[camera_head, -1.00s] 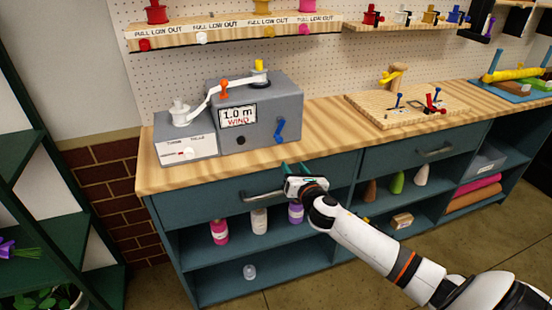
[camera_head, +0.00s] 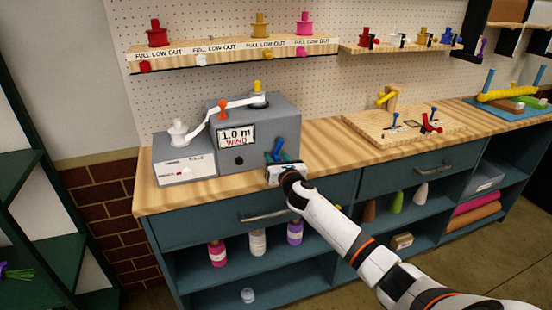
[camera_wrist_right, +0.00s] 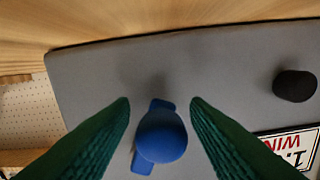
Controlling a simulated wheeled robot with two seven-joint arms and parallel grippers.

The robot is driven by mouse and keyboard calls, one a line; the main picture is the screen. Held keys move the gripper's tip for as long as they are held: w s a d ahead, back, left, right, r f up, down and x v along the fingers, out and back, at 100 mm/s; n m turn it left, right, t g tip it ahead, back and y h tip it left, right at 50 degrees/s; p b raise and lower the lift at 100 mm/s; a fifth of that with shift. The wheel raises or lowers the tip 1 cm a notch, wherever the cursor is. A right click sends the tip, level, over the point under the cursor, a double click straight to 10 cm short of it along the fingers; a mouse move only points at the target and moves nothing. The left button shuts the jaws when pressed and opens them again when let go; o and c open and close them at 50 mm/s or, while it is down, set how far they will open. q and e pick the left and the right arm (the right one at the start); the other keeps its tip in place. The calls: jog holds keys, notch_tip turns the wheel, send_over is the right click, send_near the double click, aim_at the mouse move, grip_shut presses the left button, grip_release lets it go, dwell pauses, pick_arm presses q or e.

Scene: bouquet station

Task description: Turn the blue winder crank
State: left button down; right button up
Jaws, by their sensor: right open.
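The blue winder crank (camera_head: 277,148) is on the front face of the grey winder box (camera_head: 258,125), near its right side. In the right wrist view the crank's round blue knob (camera_wrist_right: 162,136) sits between the two green fingers, with gaps on both sides. My right gripper (camera_head: 284,160) is open in front of the crank and partly overlaps it in the head view. In the right wrist view the right gripper (camera_wrist_right: 160,110) shows its fingertips apart, pointing at the grey face. The box's display reads "1.0 m WIND". My left gripper is not in view.
A black knob (camera_wrist_right: 294,84) is on the same box face. A smaller grey unit with a white spool (camera_head: 178,132) stands left of the box, joined by white ribbon. A wooden board (camera_head: 372,125) with coloured levers lies to the right. The counter between is clear.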

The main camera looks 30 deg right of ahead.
jog(key=shift+w, duration=0.2)
grip_shut()
jog(key=shift+a+r+m, duration=0.2)
jog(key=shift+m, duration=0.3)
dwell(0.6)
